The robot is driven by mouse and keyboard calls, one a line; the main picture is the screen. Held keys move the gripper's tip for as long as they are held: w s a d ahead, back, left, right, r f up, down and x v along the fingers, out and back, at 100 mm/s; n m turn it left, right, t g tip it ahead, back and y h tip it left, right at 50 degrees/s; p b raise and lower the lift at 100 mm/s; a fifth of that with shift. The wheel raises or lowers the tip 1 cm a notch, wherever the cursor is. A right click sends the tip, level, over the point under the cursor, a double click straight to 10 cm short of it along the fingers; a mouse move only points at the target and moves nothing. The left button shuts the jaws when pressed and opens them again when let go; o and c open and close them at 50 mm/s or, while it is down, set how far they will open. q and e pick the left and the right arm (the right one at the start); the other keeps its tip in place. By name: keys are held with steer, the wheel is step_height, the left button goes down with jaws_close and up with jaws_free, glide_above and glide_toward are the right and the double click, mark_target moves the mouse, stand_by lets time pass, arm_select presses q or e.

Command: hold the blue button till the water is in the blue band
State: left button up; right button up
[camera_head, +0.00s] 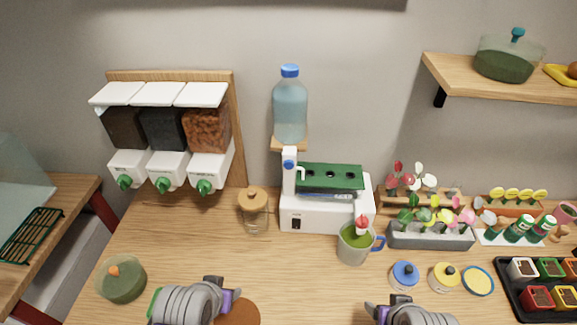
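A blue button (289,164) sits on the white post of a white machine (327,212) with a green holed lid (329,176). A strip of bluish water (318,192) seems to show under the lid; I cannot make out a blue band or the level. A bottle of blue water (290,108) stands on a small wooden shelf above the post. My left gripper (222,288) is low at the front, left of the machine. My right gripper (372,308) is at the front edge, below the green cup. Both are apart from the button, and their finger gaps are unclear.
A green cup (353,246) with a blue handle stands just in front of the machine. A lidded jar (254,212) is to its left. A planter (430,236) and lids, including a blue-knobbed one (404,275), are at right. A brown round mat (240,312) lies by my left gripper.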

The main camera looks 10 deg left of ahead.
arm_select(q)
jaws_close()
stand_by(1.8)
